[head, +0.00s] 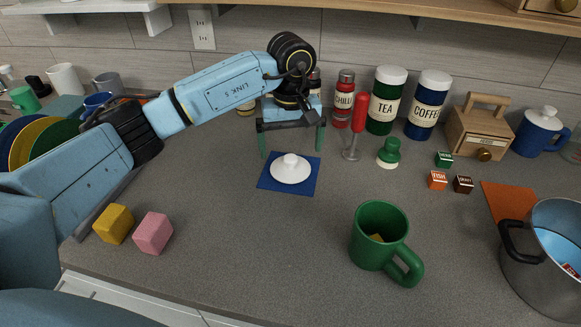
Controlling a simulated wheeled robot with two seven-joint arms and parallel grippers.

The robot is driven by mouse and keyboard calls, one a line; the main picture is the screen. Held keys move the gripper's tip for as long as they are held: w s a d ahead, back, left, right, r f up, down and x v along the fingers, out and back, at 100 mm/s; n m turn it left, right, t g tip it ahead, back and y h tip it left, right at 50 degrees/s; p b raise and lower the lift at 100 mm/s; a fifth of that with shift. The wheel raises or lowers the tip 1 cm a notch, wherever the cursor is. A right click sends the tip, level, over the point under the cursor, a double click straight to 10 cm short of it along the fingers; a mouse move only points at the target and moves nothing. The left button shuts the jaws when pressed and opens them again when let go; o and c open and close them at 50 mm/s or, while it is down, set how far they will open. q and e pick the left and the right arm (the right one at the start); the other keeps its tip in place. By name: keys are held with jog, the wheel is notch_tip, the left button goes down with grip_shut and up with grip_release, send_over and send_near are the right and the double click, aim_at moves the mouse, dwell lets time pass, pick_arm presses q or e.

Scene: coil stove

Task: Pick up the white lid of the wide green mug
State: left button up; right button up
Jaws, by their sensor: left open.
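The white lid (291,172) with a round knob lies on a blue square mat (270,184) in the middle of the counter. My left gripper (291,152) hangs just above and behind the lid, pointing down. Its green-tipped fingers are spread apart, with nothing between them. The wide green mug (379,236) stands upright and uncovered at the front right, its handle toward the lower right. Something yellow shows inside the mug. My right gripper is not in the picture.
A red-handled tool (359,113), a green stopper-like piece (388,152) and canisters (386,101) stand right of the gripper. Small labelled cubes (438,180) and a pot (547,262) are farther right. Yellow (114,223) and pink (153,233) blocks lie at left. The front middle is clear.

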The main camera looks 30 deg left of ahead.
aim_at(291, 157)
pick_arm(q)
notch_tip(291, 157, down, 5)
jog(key=shift+w+a, duration=0.1)
jog(key=shift+w, duration=0.05)
jog(key=c, duration=0.9)
jog(key=shift+o, duration=0.2)
jog(key=shift+r, duration=0.1)
